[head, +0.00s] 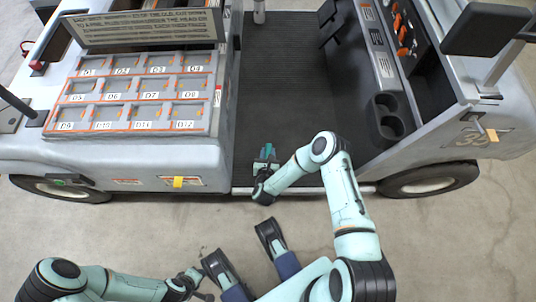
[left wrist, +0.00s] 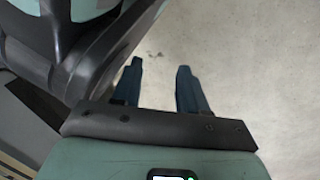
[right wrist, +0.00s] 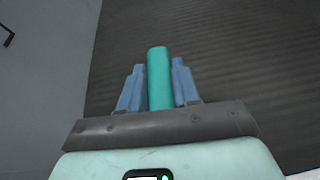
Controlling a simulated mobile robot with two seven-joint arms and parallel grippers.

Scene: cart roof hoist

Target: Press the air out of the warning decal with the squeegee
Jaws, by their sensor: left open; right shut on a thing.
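My right gripper (head: 264,178) is at the cart's door sill, over the edge of the dark floor. In the right wrist view its blue fingers (right wrist: 158,80) are shut on a teal bar (right wrist: 159,75), which looks to be the squeegee. The bar stands out past the fingertips; its working edge cannot be made out. An orange-and-white decal (head: 196,182) with a yellow piece on it is on the cart's side, left of the right gripper. Its wording is too small to read. My left gripper (head: 196,282) is low in the head view, with open, empty fingers (left wrist: 160,75) over bare floor.
The cart's ribbed floor (head: 285,70) is clear. A bin tray (head: 140,130) with labelled compartments is at left, below a sign board (head: 140,28). A smaller label (head: 127,181) is near the left wheel (head: 60,188). Cup holders (head: 388,117) are at right. Concrete (head: 460,240) is open at lower right.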

